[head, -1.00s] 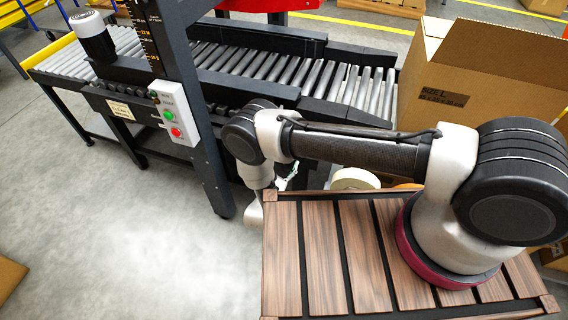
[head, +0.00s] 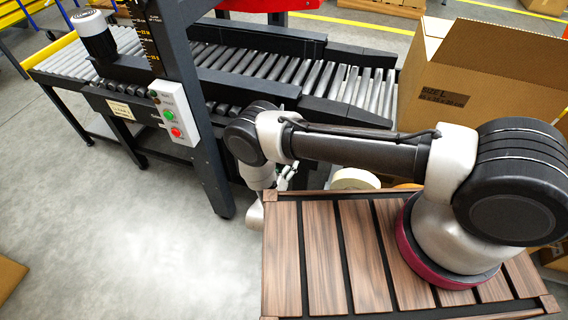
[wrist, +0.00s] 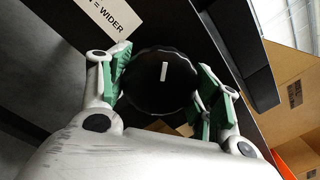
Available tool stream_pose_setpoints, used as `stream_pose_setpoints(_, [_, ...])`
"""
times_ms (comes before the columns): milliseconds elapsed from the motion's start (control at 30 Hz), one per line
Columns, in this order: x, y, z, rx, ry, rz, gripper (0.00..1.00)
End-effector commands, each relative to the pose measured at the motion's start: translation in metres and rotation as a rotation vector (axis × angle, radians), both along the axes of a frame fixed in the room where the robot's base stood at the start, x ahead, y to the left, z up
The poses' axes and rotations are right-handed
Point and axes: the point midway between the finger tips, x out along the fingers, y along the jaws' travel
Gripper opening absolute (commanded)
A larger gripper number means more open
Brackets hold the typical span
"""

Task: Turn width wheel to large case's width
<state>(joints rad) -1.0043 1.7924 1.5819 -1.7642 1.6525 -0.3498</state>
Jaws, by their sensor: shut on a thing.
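The width wheel (wrist: 150,92) is a round black knob with a short white mark on its face, the mark close to upright in the wrist view. My gripper (wrist: 161,75) has its green-padded fingers on two opposite sides of the wheel and is shut on it. In the head view my gripper (head: 286,177) is small beside the conveyor, and the wheel cannot be made out. A label (wrist: 103,18) ending in "= WIDER" is above left of the wheel. The large case (head: 483,75) is an open cardboard box marked "SIZE L", at the right.
The roller conveyor (head: 290,68) runs behind my arm. A dark post (head: 187,85) carries a scale and a box with green and red buttons (head: 172,115). A tape roll (head: 355,179) is near my slatted wooden deck. The floor at left is open.

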Motion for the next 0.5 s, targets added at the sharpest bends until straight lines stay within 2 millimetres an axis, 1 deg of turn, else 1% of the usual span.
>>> stream_pose_setpoints(200, [-0.0006, -0.0004, -0.0009, -0.146, 0.055, 0.000, 0.39])
stream_pose_setpoints(500, [-0.0007, -0.0003, -0.0011, -0.264, 0.098, 0.001, 0.39])
